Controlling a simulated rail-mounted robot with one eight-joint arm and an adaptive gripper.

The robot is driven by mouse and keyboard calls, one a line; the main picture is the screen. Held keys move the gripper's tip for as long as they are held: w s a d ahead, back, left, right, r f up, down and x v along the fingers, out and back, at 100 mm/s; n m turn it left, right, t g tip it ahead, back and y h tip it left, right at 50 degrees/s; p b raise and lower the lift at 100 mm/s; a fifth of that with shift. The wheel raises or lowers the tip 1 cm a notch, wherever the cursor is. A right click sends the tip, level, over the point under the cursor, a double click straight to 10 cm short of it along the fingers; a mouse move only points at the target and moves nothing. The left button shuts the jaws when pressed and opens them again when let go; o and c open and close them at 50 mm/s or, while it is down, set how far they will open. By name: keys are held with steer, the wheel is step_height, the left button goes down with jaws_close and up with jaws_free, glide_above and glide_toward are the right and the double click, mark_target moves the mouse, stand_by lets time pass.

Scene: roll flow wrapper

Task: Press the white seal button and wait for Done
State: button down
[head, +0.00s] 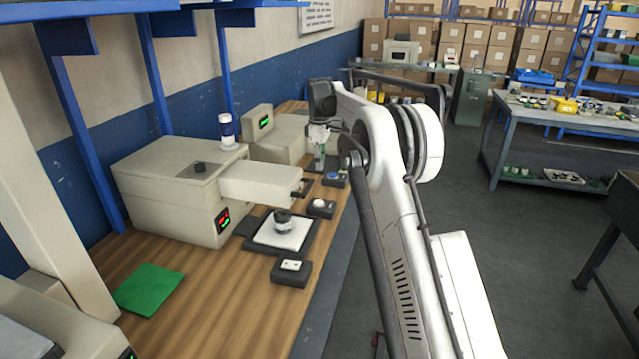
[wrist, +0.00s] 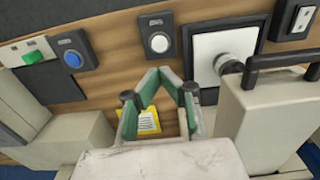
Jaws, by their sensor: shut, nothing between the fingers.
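The white seal button (head: 320,203) sits on a small dark box near the bench's front edge. It also shows in the wrist view (wrist: 159,43), above my fingertips in the picture. My gripper (head: 319,167) is shut and empty, pointing down beyond the white button's box. In the wrist view its green-sided fingers (wrist: 158,73) meet at the tips, apart from the button. The near wrapper machine (head: 165,190) has a small red and green display (head: 222,220), too small to read.
A blue button box (head: 334,178) stands just beyond the white one. A pad with a dark-topped knob (head: 282,222) and a box with two pale switches (head: 290,267) lie nearer. A handled machine arm (head: 262,182) juts over the bench. A green sheet (head: 148,289) lies at left.

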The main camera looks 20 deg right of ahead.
mark_target(320, 203)
step_height(320, 203, down, 13)
steer(key=shift+f+p, duration=0.2)
steer(key=shift+p, duration=0.1)
stand_by(0.5)
steer(key=shift+f+b, duration=0.9)
steer(key=shift+r, duration=0.1)
step_height(320, 203, up, 14)
steer(key=shift+p, duration=0.45)
stand_by(0.3)
